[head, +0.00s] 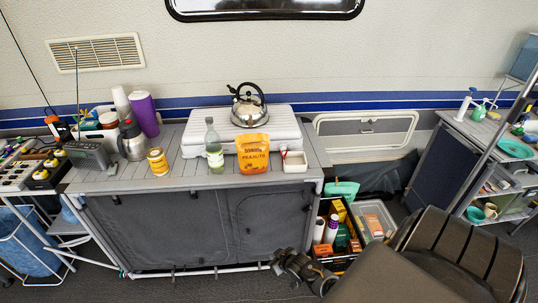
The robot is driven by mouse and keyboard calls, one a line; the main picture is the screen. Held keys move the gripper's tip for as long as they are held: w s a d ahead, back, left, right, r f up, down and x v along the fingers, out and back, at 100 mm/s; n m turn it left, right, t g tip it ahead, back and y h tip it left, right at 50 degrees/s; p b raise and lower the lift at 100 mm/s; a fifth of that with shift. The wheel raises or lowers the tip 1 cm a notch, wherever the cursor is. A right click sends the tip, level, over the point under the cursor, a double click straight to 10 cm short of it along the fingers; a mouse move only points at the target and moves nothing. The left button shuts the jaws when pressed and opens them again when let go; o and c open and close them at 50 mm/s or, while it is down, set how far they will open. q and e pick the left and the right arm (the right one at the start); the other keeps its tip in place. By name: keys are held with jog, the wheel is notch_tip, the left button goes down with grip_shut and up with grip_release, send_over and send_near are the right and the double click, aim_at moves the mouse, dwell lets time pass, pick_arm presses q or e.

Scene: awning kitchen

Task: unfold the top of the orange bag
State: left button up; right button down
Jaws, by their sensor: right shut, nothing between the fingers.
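The orange bag (253,156), printed with the word peanuts, stands upright near the front edge of the grey slatted counter (190,172). Its top edge shows, but the fold is too small to make out clearly. My right gripper (279,262) is low in front of the counter's grey fabric front, below and slightly right of the bag. It is shut, empty and well apart from the bag. My left gripper is not in view.
A kettle (248,106) sits on the white stove (283,125) behind. A filled crate (347,229) stands below right.

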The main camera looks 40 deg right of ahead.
jog(key=w+d+r+t+h, duration=0.15)
jog(key=w+d+r, duration=0.35)
jog(key=r, duration=0.5)
jog(key=w+d+r+t+y, duration=0.1)
jog(key=w+d+r+t, duration=0.15)
jog(key=w+r, duration=0.55)
jog(key=m+t+h+p, duration=0.1)
jog(key=t, duration=0.2)
send_near(253, 138)
notch_tip(253, 138, down, 3)
jog(key=b+x, duration=0.2)
jog(key=x, duration=0.1)
jog(key=b+x, duration=0.3)
jog(key=shift+f, duration=0.25)
jog(key=shift+w+b, duration=0.3)
jog(key=shift+w, duration=0.25)
jog(key=shift+s, duration=0.15)
jog(key=shift+s+a+r+p, duration=0.15)
jog(key=shift+s+a+p, duration=0.4)
jog(key=shift+p, duration=0.4)
jog(key=shift+s, duration=0.2)
jog(key=shift+f, duration=0.25)
